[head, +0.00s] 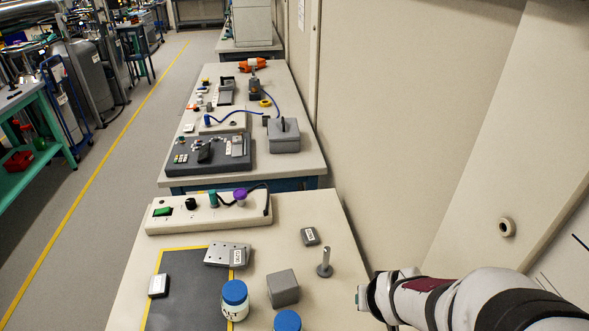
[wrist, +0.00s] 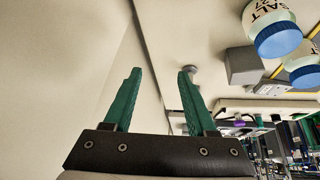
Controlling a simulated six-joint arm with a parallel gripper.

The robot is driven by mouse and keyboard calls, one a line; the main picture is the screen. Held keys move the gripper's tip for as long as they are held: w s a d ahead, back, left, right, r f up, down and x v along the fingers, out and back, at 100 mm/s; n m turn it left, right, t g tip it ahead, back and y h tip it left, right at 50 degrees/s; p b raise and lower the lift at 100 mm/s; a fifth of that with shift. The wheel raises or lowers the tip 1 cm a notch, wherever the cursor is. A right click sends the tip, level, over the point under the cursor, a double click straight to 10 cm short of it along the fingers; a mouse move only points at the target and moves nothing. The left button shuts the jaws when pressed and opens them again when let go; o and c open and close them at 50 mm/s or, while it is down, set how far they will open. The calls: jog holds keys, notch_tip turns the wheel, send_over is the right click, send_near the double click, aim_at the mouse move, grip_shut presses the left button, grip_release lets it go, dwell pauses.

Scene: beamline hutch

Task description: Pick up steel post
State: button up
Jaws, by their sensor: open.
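The steel post (head: 325,262) stands upright on its round base on the near table, right of the grey cube. In the wrist view, part of the post (wrist: 190,69) shows just beside the tip of the right green finger, which seems to cover the rest. My gripper (wrist: 160,71) is open, with nothing between its fingers. In the head view my arm reaches in from the lower right, and its end is just right of the post, apart from it. The fingers are mostly hidden there.
A grey cube (head: 283,288) stands left of the post, with blue-lidded salt jars (head: 235,299) nearby. A small labelled block (head: 310,236) lies behind the post. A drilled plate (head: 228,254) and a dark mat (head: 190,290) lie farther left. The wall (head: 400,130) runs along the right.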

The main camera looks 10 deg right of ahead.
aim_at(326, 260)
jog(key=w+a+f+n+t+y, duration=0.1)
jog(key=w+f+t, duration=0.1)
jog(key=w, duration=0.5)
jog(key=w+a+f+n+t+y, duration=0.2)
jog(key=w+f+t, duration=0.1)
jog(key=w, duration=0.4)
jog(key=w+a+f+n+t+y, duration=0.2)
jog(key=w+f, duration=0.3)
jog(key=w, duration=0.2)
jog(key=shift+w+t, duration=0.4)
grip_shut()
